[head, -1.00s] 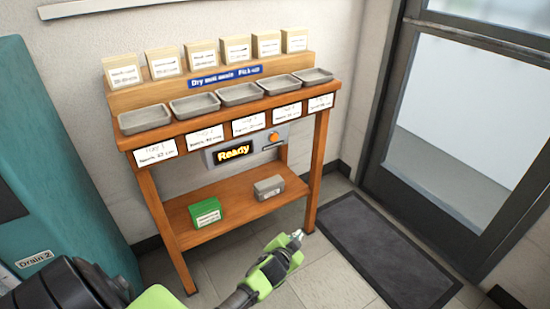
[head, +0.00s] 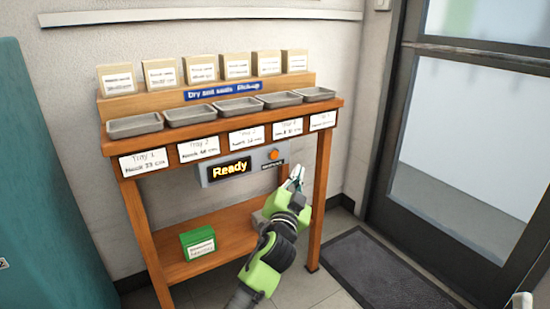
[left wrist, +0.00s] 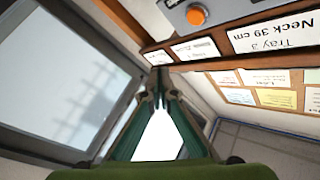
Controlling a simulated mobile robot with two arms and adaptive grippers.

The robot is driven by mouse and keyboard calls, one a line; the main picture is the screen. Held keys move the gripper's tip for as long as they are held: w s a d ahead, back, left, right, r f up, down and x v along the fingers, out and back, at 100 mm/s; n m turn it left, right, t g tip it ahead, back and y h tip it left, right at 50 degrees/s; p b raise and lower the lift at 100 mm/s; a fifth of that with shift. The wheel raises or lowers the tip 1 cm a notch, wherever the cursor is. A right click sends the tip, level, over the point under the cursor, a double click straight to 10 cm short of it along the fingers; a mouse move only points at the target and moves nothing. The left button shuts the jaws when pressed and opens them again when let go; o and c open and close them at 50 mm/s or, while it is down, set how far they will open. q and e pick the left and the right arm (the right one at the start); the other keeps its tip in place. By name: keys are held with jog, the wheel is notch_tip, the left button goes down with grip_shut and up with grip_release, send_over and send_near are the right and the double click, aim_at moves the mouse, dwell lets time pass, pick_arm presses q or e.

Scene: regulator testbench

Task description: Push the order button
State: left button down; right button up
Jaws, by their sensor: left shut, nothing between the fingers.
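The order button is an orange knob (head: 274,155) on the grey panel (head: 207,177) with the lit "Ready" display (head: 229,169), under the shelf's front edge. It also shows upside down at the top of the left wrist view (left wrist: 196,15). My left gripper (head: 297,172) is shut and empty. In the head view its tips are just right of and slightly below the button, close to the stand's right front leg. In the wrist view the fingertips (left wrist: 161,78) show below and left of the button, apart from it.
The wooden stand (head: 327,160) holds several grey trays (head: 238,107) with labels below. A green box (head: 198,243) and a partly hidden grey box (head: 259,222) are on its lower shelf. A dark mat (head: 375,275) and glass door (head: 480,150) are to the right.

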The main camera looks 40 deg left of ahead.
aim_at(274, 155)
pick_arm(q)
jog(key=shift+w+a, duration=0.55)
jog(key=shift+a, duration=0.8)
jog(key=shift+w+a, duration=0.6)
jog(key=shift+a, duration=0.75)
jog(key=shift+w+a, duration=0.55)
jog(key=shift+a, duration=0.8)
pick_arm(e)
jog(key=shift+s+r+t, duration=0.4)
jog(key=shift+r, duration=0.2)
jog(key=shift+f, duration=0.2)
pick_arm(q)
jog(key=shift+a, duration=0.15)
jog(key=shift+w+a, duration=0.15)
jog(key=shift+a, duration=0.1)
pick_arm(e)
jog(key=shift+w+f+g, duration=0.3)
jog(key=shift+w, duration=0.05)
pick_arm(q)
jog(key=shift+a, duration=0.15)
